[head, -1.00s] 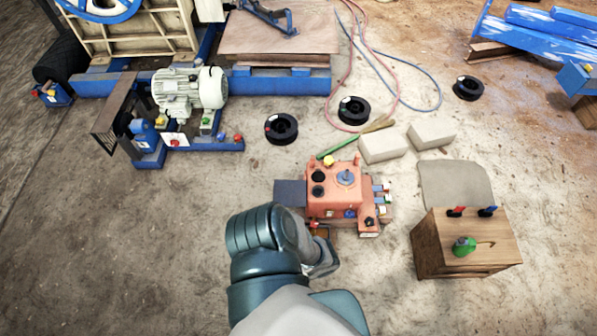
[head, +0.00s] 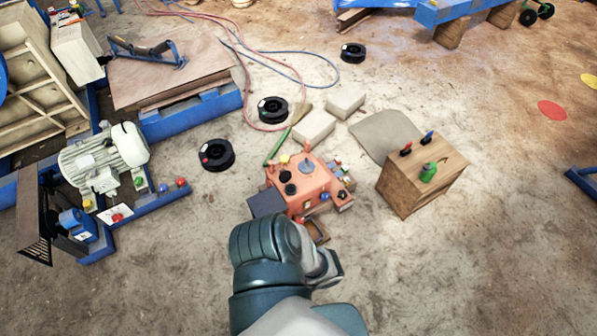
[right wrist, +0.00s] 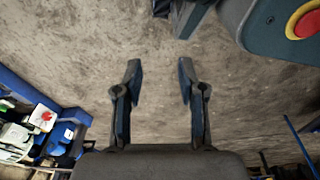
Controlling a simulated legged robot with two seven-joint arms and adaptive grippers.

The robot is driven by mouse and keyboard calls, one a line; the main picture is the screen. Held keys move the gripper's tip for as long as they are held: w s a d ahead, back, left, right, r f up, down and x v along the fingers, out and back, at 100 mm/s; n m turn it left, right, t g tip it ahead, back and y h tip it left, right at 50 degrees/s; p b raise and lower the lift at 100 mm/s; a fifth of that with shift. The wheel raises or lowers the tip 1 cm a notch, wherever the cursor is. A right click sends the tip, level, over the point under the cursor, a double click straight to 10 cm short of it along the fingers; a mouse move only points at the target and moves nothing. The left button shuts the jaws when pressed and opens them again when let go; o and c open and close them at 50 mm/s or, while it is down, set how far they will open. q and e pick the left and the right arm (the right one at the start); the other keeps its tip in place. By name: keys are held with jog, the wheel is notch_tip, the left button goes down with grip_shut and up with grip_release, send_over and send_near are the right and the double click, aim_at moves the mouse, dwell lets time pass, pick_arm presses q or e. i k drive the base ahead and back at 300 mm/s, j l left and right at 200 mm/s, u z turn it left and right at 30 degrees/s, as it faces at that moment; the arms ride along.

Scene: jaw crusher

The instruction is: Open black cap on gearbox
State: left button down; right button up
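The orange gearbox (head: 318,184) stands on the floor near the middle of the head view. Two round black parts sit on its top left, one black cap (head: 285,176) behind another black cap (head: 290,189); both look seated. I cannot tell which is the task's cap. An arm, apparently my left, rises from the bottom of the head view. Its left gripper (head: 328,271) is just in front of the gearbox, partly hidden by the wrist, and its fingers are unclear. My right gripper (right wrist: 157,75) is open and empty over bare floor in the right wrist view.
A wooden box (head: 425,180) with a green tool and red and blue-handled items stands right of the gearbox. Black spools (head: 216,155), pale blocks (head: 345,102) and hoses lie behind. An electric motor (head: 105,158) on a blue frame is at left. Floor at the right front is clear.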

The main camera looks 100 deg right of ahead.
aim_at(285, 177)
jog(key=i+l+z, duration=0.2)
jog(key=z, duration=0.3)
jog(key=i+z, duration=0.35)
jog(key=z, duration=0.15)
jog(key=i+z, duration=0.3)
jog(key=z, duration=0.15)
jog(key=i+j+z, duration=0.2)
jog(key=z, duration=0.3)
jog(key=i+j+z, duration=0.3)
jog(key=z, duration=0.2)
